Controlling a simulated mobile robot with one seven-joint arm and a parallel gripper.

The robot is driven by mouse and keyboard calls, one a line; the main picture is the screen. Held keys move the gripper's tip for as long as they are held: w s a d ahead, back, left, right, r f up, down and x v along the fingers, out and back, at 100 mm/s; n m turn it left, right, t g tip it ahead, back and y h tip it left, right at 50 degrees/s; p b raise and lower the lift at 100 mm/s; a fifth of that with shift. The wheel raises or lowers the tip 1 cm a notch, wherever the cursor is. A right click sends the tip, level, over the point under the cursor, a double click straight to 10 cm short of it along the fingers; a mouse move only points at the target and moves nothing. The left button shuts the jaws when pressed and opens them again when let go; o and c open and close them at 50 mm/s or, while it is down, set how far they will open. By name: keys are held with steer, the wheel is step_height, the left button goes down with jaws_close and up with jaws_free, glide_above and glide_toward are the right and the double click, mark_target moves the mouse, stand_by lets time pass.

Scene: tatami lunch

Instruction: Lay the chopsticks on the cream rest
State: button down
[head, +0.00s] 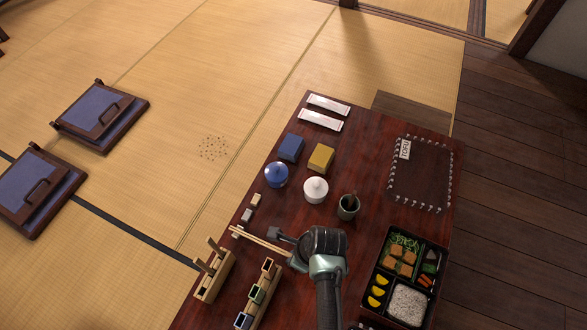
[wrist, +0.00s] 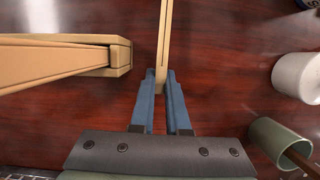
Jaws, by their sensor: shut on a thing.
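The pale wooden chopsticks (head: 258,240) are in my gripper (head: 286,246), above the dark red table. They point to the left in the head view, their far ends near the table's left edge. The wrist view shows the chopsticks (wrist: 164,40) between my two blue fingers (wrist: 160,88), which are shut on them. A small cream block (head: 256,200), seemingly the cream rest, lies near the table's left edge beyond the chopsticks. A greyish block (head: 247,215) lies beside it, closer to the chopsticks. I cannot make out either rest in the wrist view.
A bento box (head: 437,262) is at right.

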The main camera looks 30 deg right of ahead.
stand_by(0.4)
steer(key=shift+c, duration=2.1)
jaws_free()
steer(key=shift+o, duration=0.3)
steer(key=shift+a, duration=0.1)
step_height(320, 180, up, 6)
steer(key=p, duration=0.7)
steer(key=shift+r+p, duration=0.55)
steer(key=shift+p, duration=0.2)
steer(key=shift+f, duration=0.1)
